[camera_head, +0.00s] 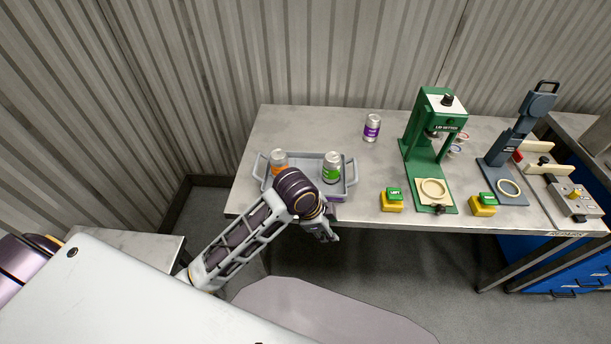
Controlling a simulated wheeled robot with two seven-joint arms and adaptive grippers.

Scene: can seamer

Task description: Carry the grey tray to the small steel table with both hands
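The grey tray (308,163) lies on the left part of the long bench, with a handle at each end. An orange-labelled can (279,160) and a green-labelled can (332,168) stand upright in it. My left arm passes in front of the tray and hides part of its front edge. My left gripper (329,234) hangs just off the bench's front edge, below and right of the tray, apart from its handles. Its fingers are too small to read. My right gripper is out of view. The small steel table (132,243) appears at lower left, partly hidden.
On the bench (370,215) stand a purple-labelled can (372,127), a green lid setter (423,155), a blue-grey press (512,150) and two yellow button boxes (392,201). Blue drawers (570,268) sit under the right end. A corrugated wall closes the back.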

